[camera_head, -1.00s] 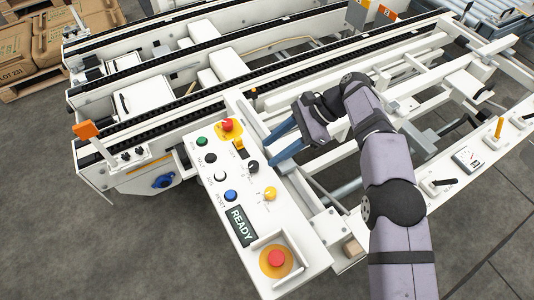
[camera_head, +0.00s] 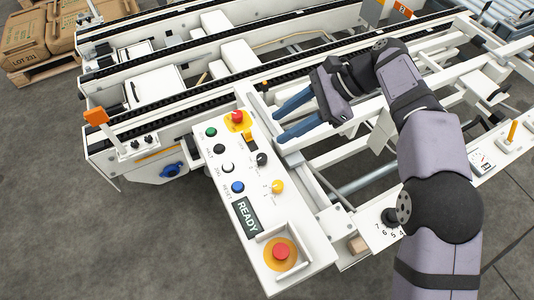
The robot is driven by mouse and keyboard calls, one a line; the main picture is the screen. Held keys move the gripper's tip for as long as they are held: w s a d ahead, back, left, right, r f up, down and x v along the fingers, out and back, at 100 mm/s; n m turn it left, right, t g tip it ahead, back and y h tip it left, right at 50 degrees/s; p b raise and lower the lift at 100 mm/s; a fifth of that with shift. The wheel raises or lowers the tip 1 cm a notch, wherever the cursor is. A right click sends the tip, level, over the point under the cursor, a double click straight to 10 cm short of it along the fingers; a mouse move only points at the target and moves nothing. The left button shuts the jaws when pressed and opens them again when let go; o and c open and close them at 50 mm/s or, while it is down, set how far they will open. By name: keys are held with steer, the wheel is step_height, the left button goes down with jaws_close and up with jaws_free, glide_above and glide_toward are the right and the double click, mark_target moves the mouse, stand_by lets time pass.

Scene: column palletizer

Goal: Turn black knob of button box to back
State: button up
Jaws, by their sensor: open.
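The button box (camera_head: 230,226) is a white slanted panel in the middle of the view. Its black knob (camera_head: 262,159) sits on the right side of the panel, between the small yellow-and-black switch (camera_head: 248,136) and the yellow knob (camera_head: 277,186). A flat black button (camera_head: 219,148) is on the left side. My gripper (camera_head: 279,124) is open, with two blue fingers pointing left toward the panel. The fingers are apart from the black knob, up and to its right. Nothing is between them.
A red emergency button (camera_head: 281,251) stands at the panel's near end and a smaller red one (camera_head: 237,117) at the far end. White conveyor rails with a black chain (camera_head: 180,107) run behind. Another dial (camera_head: 391,216) is partly hidden by my arm.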

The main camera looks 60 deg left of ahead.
steer(key=s+d+f+m, duration=0.1)
steer(key=s+d, duration=0.1)
steer(key=m+t+y, duration=0.2)
steer(key=m+y, duration=0.1)
steer(key=m, duration=0.1)
glide_toward(261, 157)
steer(key=shift+s+a+f, duration=0.1)
steer(key=shift+a+f, duration=0.15)
steer(key=shift+f, duration=0.05)
steer(key=shift+p+x, duration=0.4)
steer(key=shift+x, duration=3.25)
steer(key=c, duration=1)
steer(key=shift+c, duration=0.2)
